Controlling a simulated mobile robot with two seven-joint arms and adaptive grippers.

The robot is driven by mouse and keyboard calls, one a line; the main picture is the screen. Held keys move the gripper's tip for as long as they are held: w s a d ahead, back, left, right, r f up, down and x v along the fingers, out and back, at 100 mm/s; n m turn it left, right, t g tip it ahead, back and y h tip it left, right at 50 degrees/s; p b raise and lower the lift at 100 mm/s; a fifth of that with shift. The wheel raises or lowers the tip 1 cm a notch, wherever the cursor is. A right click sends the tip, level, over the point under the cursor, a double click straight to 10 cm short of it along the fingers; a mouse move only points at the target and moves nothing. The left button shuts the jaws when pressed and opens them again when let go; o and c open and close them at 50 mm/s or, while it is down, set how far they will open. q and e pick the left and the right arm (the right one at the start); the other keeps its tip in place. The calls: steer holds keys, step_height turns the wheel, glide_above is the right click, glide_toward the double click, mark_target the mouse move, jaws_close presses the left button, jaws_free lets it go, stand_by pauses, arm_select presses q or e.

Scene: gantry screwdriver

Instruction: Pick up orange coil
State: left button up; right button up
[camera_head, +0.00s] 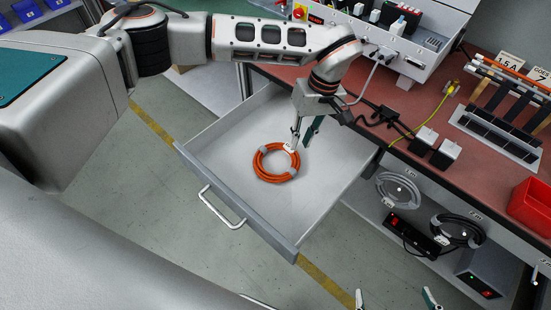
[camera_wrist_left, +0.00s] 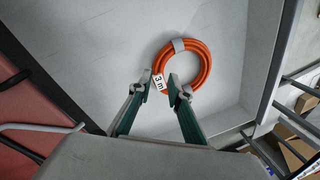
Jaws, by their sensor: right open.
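The orange coil (camera_head: 257,164) lies flat in the open drawer (camera_head: 228,132), bound with grey ties. In the left wrist view the coil (camera_wrist_left: 207,62) has a white "3 m" tag (camera_wrist_left: 160,82). My left gripper (camera_head: 300,147) reaches down into the drawer at the coil's upper right edge. In the left wrist view its fingertips (camera_wrist_left: 163,86) are apart, with the tag showing between them and the right fingertip overlapping the ring's edge. Whether they touch the coil is unclear. My right gripper (camera_head: 394,299) shows only its spread fingertips at the bottom edge, away from the drawer.
The drawer's walls and front with a white handle (camera_head: 222,207) surround the coil. The red-brown workbench (camera_head: 395,165) stands to the right, with black plugs and cables. A red bin (camera_head: 530,207) is far right.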

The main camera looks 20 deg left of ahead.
mark_target(293, 153)
arm_select(q)
steer(key=f, duration=0.2)
steer(key=a+f+b, duration=0.1)
steer(key=f, duration=0.1)
steer(key=shift+s+f, duration=0.2)
steer(key=shift+f, duration=0.15)
steer(key=shift+a+f, duration=0.15)
steer(key=shift+f, duration=0.15)
jaws_close()
arm_select(e)
steer(key=shift+a, duration=0.25)
arm_select(q)
steer(key=shift+r, duration=0.1)
